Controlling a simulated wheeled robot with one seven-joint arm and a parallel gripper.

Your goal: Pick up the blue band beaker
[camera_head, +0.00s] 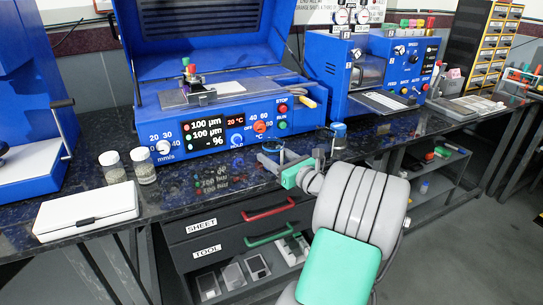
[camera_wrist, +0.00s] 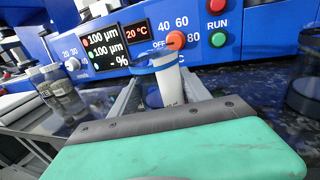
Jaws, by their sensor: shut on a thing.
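The blue band beaker (camera_wrist: 168,84) is clear and pale with a blue ring near its top. In the wrist view it stands between the two fingers of my gripper (camera_wrist: 160,92), which is shut on it. In the head view the beaker (camera_head: 271,146) shows small at the counter's front, partly hidden by my gripper (camera_head: 273,161). The beaker looks close to upright. I cannot tell whether its base touches the counter.
A blue-topped jar (camera_head: 338,134) stands to the right on the dark counter (camera_head: 225,172). Two white-lidded jars (camera_head: 113,167) and a white case (camera_head: 86,212) are at left. A blue coating machine (camera_head: 208,135) stands close behind the beaker. Drawers with red and green handles are below.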

